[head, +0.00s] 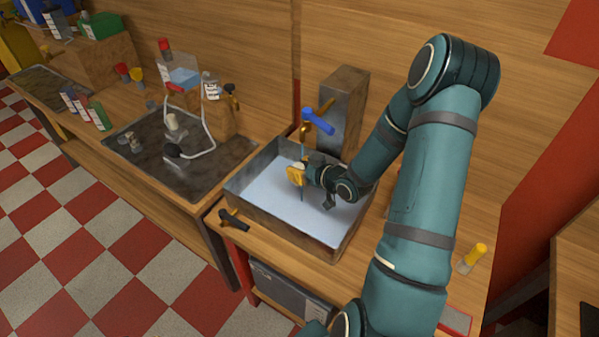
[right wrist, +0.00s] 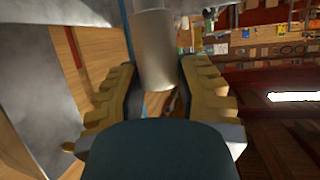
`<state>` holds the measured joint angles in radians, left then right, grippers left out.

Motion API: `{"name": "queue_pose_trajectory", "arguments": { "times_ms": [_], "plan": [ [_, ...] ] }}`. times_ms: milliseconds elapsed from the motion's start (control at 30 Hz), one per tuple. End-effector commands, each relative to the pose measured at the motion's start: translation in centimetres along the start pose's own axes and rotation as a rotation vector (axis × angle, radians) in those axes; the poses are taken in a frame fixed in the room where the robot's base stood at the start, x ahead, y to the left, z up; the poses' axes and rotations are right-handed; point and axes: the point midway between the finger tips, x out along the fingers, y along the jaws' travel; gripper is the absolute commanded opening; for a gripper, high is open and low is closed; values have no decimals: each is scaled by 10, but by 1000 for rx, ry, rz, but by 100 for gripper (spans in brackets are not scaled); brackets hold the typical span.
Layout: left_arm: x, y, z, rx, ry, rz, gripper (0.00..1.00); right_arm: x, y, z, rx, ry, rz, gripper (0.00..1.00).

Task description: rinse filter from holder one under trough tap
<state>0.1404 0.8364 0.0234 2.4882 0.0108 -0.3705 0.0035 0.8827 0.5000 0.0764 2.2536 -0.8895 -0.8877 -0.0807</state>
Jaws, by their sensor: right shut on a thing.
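The trough (head: 333,246) is a metal-walled basin with a pale blue floor. Its tap (head: 318,121) has a blue handle and sits above the far side. A thin blue stream (head: 303,146) runs down from it into the trough. My right gripper (head: 296,174) is over the trough beside the stream, shut on the filter, a pale cylinder (right wrist: 154,50) between the yellow fingers in the right wrist view. A blue strip runs close along its left side there. I cannot tell whether the water touches the filter. My left gripper is out of view. I cannot tell which thing is holder one.
A grey metal block (head: 343,100) stands behind the trough. A dark sink tray (head: 190,178) with small vessels and a white-framed stand lies to the left. A black-handled tool (head: 235,219) is at the trough's front left. A yellow-capped vial (head: 472,258) stands right of my arm.

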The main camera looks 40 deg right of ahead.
Motion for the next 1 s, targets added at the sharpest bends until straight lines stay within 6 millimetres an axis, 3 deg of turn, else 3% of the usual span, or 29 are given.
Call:
{"name": "queue_pose_trajectory", "arguments": {
  "times_ms": [1000],
  "plan": [
    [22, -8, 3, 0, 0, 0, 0, -33, -56, 14, -1, 0, 0, 0]
  ]
}}
